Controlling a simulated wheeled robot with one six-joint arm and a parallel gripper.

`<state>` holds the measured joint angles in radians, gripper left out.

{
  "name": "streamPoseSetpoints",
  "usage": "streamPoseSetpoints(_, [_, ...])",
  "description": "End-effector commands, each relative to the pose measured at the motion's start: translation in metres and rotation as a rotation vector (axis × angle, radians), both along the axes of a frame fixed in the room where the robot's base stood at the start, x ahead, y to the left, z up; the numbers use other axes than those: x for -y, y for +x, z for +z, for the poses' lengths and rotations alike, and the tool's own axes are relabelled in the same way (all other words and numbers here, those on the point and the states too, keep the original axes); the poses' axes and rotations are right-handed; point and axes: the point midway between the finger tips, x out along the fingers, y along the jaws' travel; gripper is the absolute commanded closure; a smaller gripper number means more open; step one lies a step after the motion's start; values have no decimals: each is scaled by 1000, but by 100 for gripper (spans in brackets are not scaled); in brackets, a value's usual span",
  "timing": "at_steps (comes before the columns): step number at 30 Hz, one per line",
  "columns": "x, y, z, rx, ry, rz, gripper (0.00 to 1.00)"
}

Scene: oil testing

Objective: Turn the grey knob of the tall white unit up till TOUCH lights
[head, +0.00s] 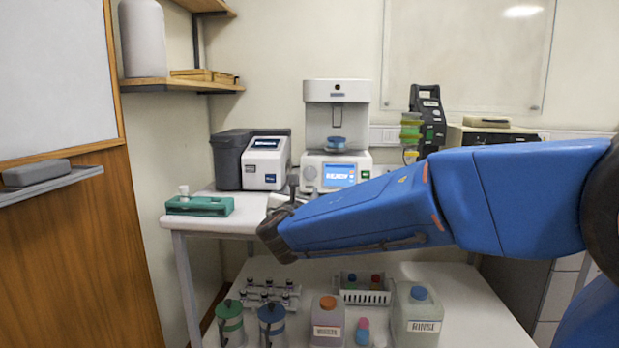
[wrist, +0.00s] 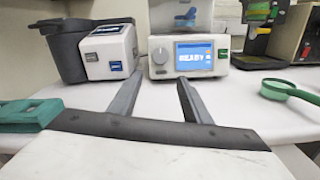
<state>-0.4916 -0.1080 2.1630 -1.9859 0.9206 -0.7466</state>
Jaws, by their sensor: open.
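The tall white unit (head: 337,145) stands on the bench against the back wall. Its lit blue screen (head: 339,175) reads READY, also in the wrist view (wrist: 194,57). The round grey knob (head: 309,173) is on its front, left of the screen; in the wrist view the knob (wrist: 160,56) shows just above the gap between my fingertips. My gripper (wrist: 161,77) is open and empty, pointing at the unit's front, with the knob outside its fingers. In the head view, my blue arm hides the gripper in part.
A grey and white device (head: 265,163) stands close left of the unit. A teal rack (head: 200,205) is at the bench's left end. A green round-ended tool (wrist: 285,90) lies to the right. The bench top before the unit is clear. Bottles fill the lower shelf.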

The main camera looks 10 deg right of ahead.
Motion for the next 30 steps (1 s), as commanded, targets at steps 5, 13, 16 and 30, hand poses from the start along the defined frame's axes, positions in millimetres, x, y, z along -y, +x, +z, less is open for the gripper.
streamPoseSetpoints(5, [8,20,-1,-2,0,-4,56])
streamPoseSetpoints(13, [23,65,-1,-2,2,-5,56])
streamPoseSetpoints(16, [30,81,-1,-2,2,-5,56])
streamPoseSetpoints(30, [52,150,-1,-2,3,-4,56])
